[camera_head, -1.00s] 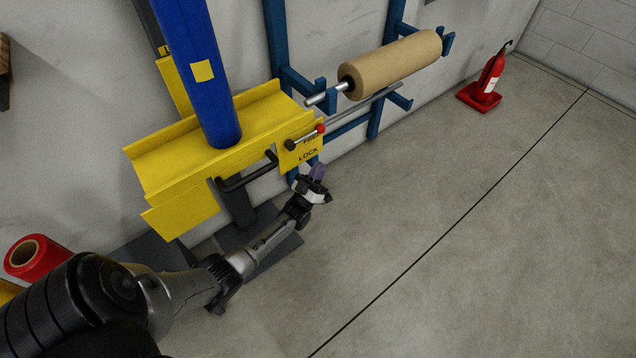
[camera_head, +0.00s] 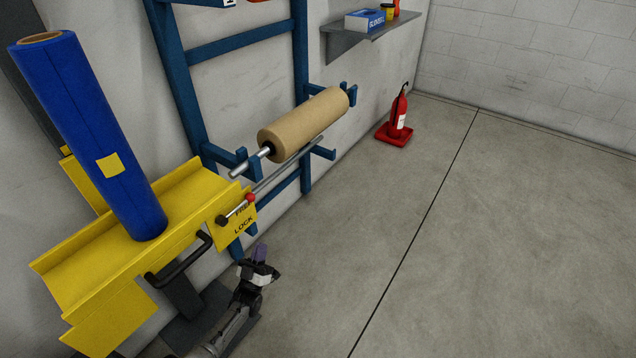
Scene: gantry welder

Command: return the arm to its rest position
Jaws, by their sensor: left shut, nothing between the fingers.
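My left gripper (camera_head: 260,256) is at the bottom of the head view, left of centre. Its fingers are shut with nothing between them. It is in front of and below the yellow cradle (camera_head: 75,262), near the plate marked LOCK, and looks apart from it. My left arm comes in from the bottom edge, and only its last part shows. My right gripper is not in view.
A blue roll (camera_head: 92,140) leans in the cradle. A lever with a red knob (camera_head: 249,197) and a black handle (camera_head: 180,262) are close to my gripper. A blue rack holds a brown roll (camera_head: 305,124). A fire extinguisher (camera_head: 399,112) stands farther back. The floor at right is clear.

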